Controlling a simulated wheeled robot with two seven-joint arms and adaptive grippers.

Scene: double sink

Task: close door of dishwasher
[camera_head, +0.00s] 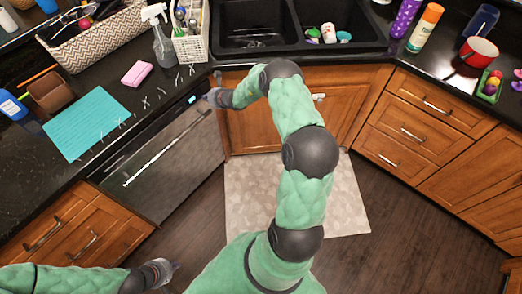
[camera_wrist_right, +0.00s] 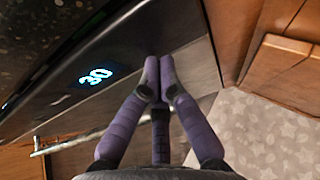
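The dishwasher (camera_head: 175,165) has a dark metallic front with a long bar handle and a lit display. It stands under the counter left of the sink, and its door looks upright and about flush with the cabinets. In the right wrist view the door's upper front (camera_wrist_right: 130,65) shows the number 30. My right gripper (camera_head: 213,92) is at the door's upper right corner. In its wrist view its purple fingers (camera_wrist_right: 158,72) meet at the tips with nothing between them, at or very near the door face. My left gripper (camera_head: 176,266) hangs low, away from the dishwasher; its fingers are too small to judge.
A patterned mat (camera_head: 250,185) lies on the dark wood floor before the sink cabinet (camera_head: 255,125). Wooden drawers (camera_head: 425,130) stand at right and more drawers (camera_head: 65,240) at lower left. The counter holds a sponge (camera_head: 137,74), a teal cloth (camera_head: 88,122) and baskets.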

